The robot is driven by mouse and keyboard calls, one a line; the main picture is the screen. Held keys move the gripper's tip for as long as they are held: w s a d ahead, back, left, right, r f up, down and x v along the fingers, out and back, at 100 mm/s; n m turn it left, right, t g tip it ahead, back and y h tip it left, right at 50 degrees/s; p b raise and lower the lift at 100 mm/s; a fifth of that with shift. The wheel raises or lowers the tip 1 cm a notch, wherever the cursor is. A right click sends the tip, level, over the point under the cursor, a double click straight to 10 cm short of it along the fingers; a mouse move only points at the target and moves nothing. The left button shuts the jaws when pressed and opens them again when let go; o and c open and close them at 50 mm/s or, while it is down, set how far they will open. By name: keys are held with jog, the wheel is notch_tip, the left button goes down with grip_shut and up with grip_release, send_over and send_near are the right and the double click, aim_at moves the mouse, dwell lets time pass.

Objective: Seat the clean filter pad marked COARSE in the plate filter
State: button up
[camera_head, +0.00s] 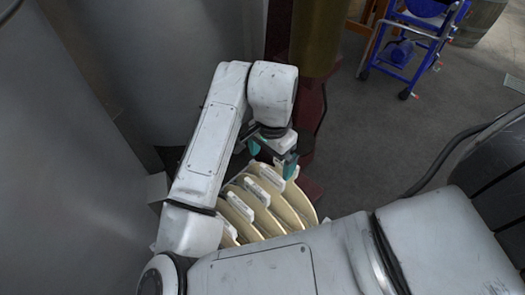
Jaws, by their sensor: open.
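Several cream round filter pads (298,197) stand on edge in a row below my gripper, each with a white tag at its top. The writing on the tags is too small to read, so I cannot tell which pad is COARSE. My gripper (272,160) points down with its teal fingertips apart, over the tag of a pad towards the back of the row. I cannot tell whether the fingertips touch it. My arm hides the front and left of the row and whatever holds the pads. I cannot make out the plate filter.
Large grey metal walls (60,160) stand close on the left. An olive-brass column (318,40) and a dark red structure (311,105) rise just behind the pads. A blue wheeled frame (440,38) and a barrel (480,20) stand further back right. The grey floor (375,135) between is clear.

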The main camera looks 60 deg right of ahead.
notch_tip(320, 180, down, 10)
jog(key=shift+d+f+p, duration=0.1)
jog(key=shift+f+p, duration=0.1)
jog(key=shift+p, duration=0.25)
jog(key=c, duration=0.7)
jog(key=shift+r+p, duration=1.8)
jog(key=shift+r, duration=1.05)
jog(key=shift+c, duration=0.3)
notch_tip(320, 180, up, 8)
notch_tip(320, 180, up, 13)
send_over(271, 175)
jog(key=shift+r, duration=0.2)
